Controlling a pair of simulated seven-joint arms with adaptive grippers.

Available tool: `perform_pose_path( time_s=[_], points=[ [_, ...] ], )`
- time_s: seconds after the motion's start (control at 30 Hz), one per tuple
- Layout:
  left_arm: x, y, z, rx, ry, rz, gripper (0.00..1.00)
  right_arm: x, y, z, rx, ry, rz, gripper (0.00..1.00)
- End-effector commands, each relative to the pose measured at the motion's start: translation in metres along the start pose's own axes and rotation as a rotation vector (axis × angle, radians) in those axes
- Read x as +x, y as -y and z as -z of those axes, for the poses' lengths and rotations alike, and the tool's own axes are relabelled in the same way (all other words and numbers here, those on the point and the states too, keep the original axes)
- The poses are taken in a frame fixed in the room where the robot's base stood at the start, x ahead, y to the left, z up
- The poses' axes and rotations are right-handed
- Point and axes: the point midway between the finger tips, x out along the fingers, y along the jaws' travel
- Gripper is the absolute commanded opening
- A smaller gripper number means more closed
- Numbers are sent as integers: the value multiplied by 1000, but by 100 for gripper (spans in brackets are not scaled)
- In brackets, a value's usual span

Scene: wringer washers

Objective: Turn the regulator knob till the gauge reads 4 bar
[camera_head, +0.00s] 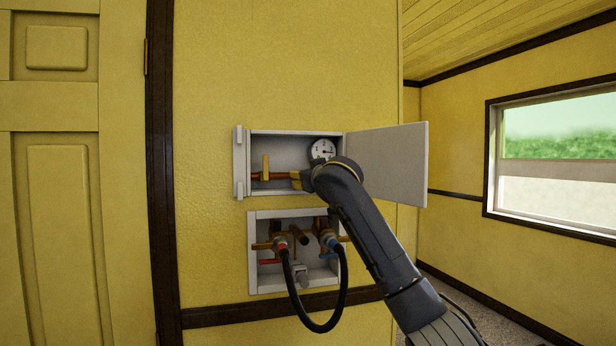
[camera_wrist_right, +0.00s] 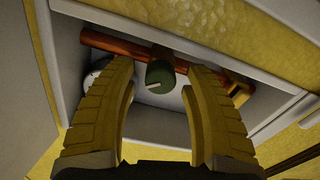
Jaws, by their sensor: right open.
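The white round gauge (camera_head: 323,150) sits in the upper wall box, just above my right gripper. Its dark needle points roughly right, but the numbers are too small to read. In the right wrist view the regulator knob (camera_wrist_right: 160,74) is dark green with a pale mark on its face, in front of a copper pipe (camera_wrist_right: 115,45). My right gripper (camera_wrist_right: 159,80) is open, with its yellow fingers on either side of the knob and no clear contact. In the head view my right gripper (camera_head: 302,180) reaches into the box and hides the knob. My left gripper is out of view.
The upper box (camera_head: 292,133) has its door (camera_head: 388,165) swung open to the right, beside my arm. A yellow lever (camera_head: 266,167) stands on the pipe to the left. Below, a second open box (camera_head: 253,275) holds taps and a looping black hose (camera_head: 322,327).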

Motion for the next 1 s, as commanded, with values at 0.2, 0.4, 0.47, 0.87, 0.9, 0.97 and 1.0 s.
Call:
perform_pose_path(
  time_s=[0.2, 0.4, 0.47, 0.87, 0.9, 0.97, 1.0],
  points=[
    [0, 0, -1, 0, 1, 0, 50, 0, 0, 0, 0, 0, 0, 50],
    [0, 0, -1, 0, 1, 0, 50, 0, 0, 0, 0, 0, 0, 32],
    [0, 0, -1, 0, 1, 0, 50, 0, 0, 0, 0, 0, 0, 25],
    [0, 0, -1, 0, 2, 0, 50, 0, 0, 1, 0, -2, 0, 0],
    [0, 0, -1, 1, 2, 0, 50, -1, 0, 2, 0, -2, 0, 0],
    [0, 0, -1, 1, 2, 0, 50, -1, 0, 2, 0, -4, 0, 0],
    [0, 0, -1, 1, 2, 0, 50, -1, 0, 3, 0, -4, 0, 0]
  ],
)
